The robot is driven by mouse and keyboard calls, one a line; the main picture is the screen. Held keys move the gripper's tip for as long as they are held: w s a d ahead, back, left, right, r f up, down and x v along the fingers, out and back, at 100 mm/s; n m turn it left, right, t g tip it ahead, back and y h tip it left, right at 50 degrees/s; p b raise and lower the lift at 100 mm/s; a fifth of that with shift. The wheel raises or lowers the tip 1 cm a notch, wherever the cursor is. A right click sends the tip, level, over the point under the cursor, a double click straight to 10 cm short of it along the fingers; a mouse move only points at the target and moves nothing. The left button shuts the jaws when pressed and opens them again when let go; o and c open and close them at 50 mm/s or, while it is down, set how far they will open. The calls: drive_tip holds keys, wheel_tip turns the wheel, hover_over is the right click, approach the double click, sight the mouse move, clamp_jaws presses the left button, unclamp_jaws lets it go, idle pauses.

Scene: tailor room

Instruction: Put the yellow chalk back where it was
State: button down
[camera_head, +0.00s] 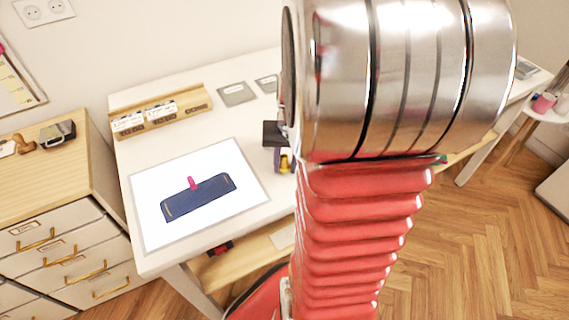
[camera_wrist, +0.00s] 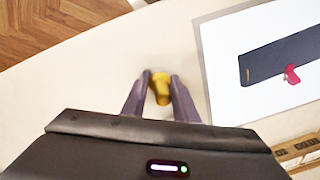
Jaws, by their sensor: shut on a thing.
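The yellow chalk (camera_wrist: 161,86) is between the two fingers of my gripper (camera_wrist: 159,88) in the wrist view, and the gripper is shut on it. In the head view my gripper (camera_head: 285,160) is over the white table, right of the white sheet, with a bit of yellow chalk (camera_head: 285,163) showing. My arm hides part of it, and I cannot tell its height above the table. A wooden rack (camera_head: 193,102) with white labels stands at the table's back left; its edge also shows in the wrist view (camera_wrist: 285,158).
A white sheet (camera_head: 150,230) lies on the table (camera_head: 128,164) with a navy fabric piece (camera_head: 212,192) and a pink object (camera_head: 193,183) on it. Flat grey squares (camera_head: 236,94) lie at the back. A wooden drawer cabinet (camera_head: 50,185) stands at left.

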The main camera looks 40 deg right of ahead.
drive_tip(key=shift+f, duration=0.1)
drive_tip(key=c, duration=1.4)
unclamp_jaws()
wheel_tip(320, 180, up, 12)
drive_tip(key=s, duration=0.1)
drive_tip(key=shift+s, duration=0.15)
drive_tip(key=s+a+r+n+t, duration=0.1)
drive_tip(key=a+n, duration=0.3)
drive_tip(key=a, duration=0.7)
drive_tip(key=s+a+r+n+t, duration=0.1)
drive_tip(key=a+r+n+t, duration=0.2)
drive_tip(key=a, duration=0.9)
drive_tip(key=shift+s+a+r+n, duration=0.2)
drive_tip(key=shift+a+r+n, duration=0.1)
drive_tip(key=shift+n, duration=0.5)
